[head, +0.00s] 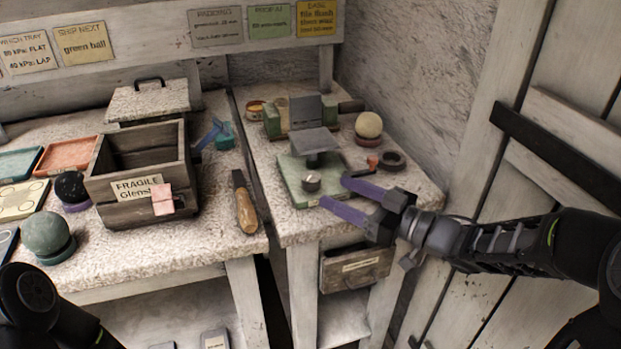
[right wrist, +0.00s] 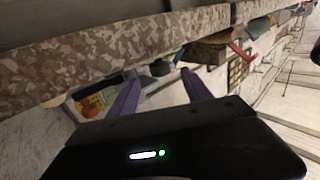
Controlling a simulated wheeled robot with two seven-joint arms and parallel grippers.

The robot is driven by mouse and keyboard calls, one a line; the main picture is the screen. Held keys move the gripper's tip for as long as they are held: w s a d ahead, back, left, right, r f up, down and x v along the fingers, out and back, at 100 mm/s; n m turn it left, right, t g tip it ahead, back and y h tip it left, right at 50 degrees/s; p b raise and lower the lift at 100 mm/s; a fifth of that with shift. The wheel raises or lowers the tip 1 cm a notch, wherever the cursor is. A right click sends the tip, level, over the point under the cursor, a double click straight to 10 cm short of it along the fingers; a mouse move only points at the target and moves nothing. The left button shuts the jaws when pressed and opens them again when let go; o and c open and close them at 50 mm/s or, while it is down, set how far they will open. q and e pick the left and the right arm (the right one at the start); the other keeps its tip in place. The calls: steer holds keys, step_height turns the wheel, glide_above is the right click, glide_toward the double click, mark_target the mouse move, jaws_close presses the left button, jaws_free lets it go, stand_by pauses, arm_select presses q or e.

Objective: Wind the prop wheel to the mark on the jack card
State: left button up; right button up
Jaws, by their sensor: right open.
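The prop (head: 316,143) is a jack with a square grey plate on a pale green base (head: 292,190), standing on the right bench. Its wheel (head: 311,182) looks like the small dark knob on the base's front. My right gripper (head: 335,192) is open, its two purple fingers apart and pointing at the knob from the right. A dark round thing (right wrist: 161,68), probably the knob, shows between the fingertips in the right wrist view; contact cannot be told. A green card (head: 269,21) headed with "PROP" hangs on the back board; its mark is too small to read. My left gripper is not in view.
Behind the prop stands a green vise-like tool (head: 300,114). A cream ball (head: 368,125) and a dark ring (head: 392,161) lie to its right. A wooden crate (head: 125,160), a wooden-handled tool (head: 245,202) and a green ball (head: 46,233) are on the left bench.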

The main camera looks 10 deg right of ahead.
mark_target(319, 184)
steer(key=shift+w+a, duration=0.1)
steer(key=x, duration=0.7)
steer(key=shift+w+a+b, duration=0.2)
steer(key=shift+w+b, duration=0.05)
steer(key=shift+b, duration=0.05)
steer(key=shift+c, duration=0.6)
jaws_close()
